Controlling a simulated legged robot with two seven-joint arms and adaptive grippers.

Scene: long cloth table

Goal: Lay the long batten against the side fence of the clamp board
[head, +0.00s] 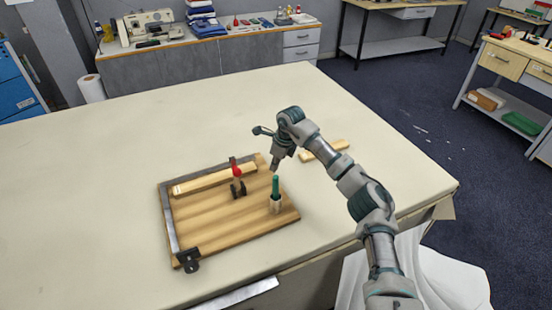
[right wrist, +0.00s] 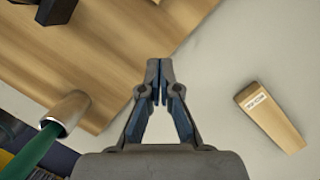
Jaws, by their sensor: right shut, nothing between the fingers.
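The clamp board (head: 225,228) is a ribbed wooden board lying on the table, with grey metal fences (head: 171,225) along its left and far edges. The long batten (head: 214,182), pale wood, lies on the board along the far fence, its left end near the corner; I cannot tell whether it touches either fence. A red-handled clamp (head: 237,170) stands by its right end. My right gripper (head: 273,167) is above the board's right edge, shut and empty; its closed fingertips show in the right wrist view (right wrist: 159,80). My left gripper is not in view.
A green-handled piece (head: 275,190) stands upright at the board's right side, close to my right gripper. A shorter labelled wooden block (head: 324,150) lies on the table behind my right arm. A black fitting (head: 187,260) sits at the near left corner. The table (head: 80,210) is clear at left.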

